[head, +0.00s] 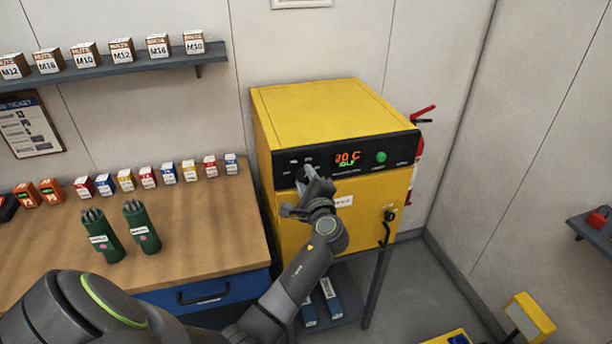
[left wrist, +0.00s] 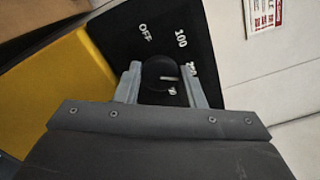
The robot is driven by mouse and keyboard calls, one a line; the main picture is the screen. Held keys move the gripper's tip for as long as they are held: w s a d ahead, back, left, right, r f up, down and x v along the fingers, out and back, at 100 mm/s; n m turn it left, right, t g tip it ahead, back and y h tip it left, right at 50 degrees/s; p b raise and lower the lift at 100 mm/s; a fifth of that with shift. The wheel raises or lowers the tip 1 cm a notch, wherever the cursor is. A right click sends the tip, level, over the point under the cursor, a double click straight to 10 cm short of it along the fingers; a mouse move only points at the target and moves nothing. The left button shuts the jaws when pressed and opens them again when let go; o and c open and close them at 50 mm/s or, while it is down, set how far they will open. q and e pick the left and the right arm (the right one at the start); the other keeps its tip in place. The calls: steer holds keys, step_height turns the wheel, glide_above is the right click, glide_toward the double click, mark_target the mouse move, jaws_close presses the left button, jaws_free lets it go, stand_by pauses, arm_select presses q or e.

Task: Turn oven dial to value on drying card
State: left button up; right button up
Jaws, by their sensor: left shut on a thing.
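The yellow oven (head: 315,110) stands against the back wall with a black control panel. Its display (head: 347,158) reads 20 C in red, with a smaller green line under it. My left gripper (head: 306,178) is at the dial on the left of the panel. In the left wrist view the round black dial (left wrist: 158,72) sits between the two fingers of my left gripper (left wrist: 165,85), which is shut on it. OFF and 100 are printed around the dial; other marks are partly hidden. I cannot make out a drying card clearly. My right gripper is not in view.
A wooden bench (head: 205,225) left of the oven holds two green rod holders (head: 141,226) and several small boxes. A shelf (head: 110,69) with labelled boxes hangs above. A clipboard sheet (head: 30,125) hangs at far left. A green button (head: 381,157) is right of the display.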

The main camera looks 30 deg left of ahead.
arm_select(q)
steer(key=shift+r+m, duration=0.15)
steer(key=shift+m, duration=0.15)
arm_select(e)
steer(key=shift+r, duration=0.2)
arm_select(q)
steer(key=o, duration=0.7)
steer(key=shift+c, duration=0.2)
steer(key=o, duration=0.3)
steer(key=shift+w+a, duration=0.1)
steer(key=shift+o, duration=0.2)
